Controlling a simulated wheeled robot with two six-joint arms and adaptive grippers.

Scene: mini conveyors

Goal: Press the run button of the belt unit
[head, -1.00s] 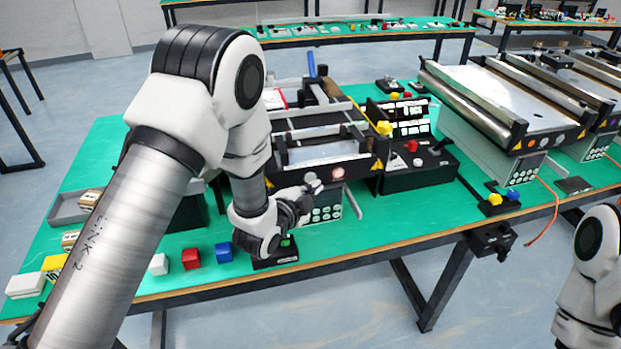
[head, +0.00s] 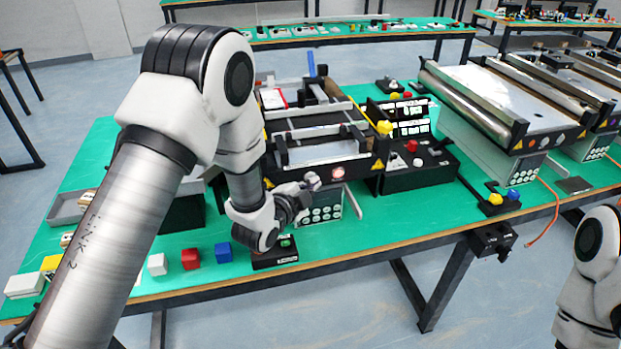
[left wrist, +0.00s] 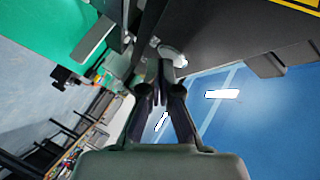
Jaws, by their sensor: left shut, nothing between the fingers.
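The belt unit (head: 330,152) stands on the green table, with a pale belt bed, black side rails and a black front plate. A round pale red-ringed button (head: 338,173) is on the front plate. A small black box with a green button (head: 286,242) sits at the table's front edge, below my left wrist. My left gripper (head: 304,201) is in front of the unit's lower front, left of the pale button. In the left wrist view its fingers (left wrist: 160,75) are shut and empty, close to a whitish knob (left wrist: 176,57). Whether they touch it I cannot tell.
A black control box with a red knob (head: 411,146) stands right of the unit. Red (head: 190,259), blue (head: 223,252) and white (head: 157,264) cubes lie along the front edge. A larger conveyor (head: 500,95) stands farther right. My right arm shows at the lower right.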

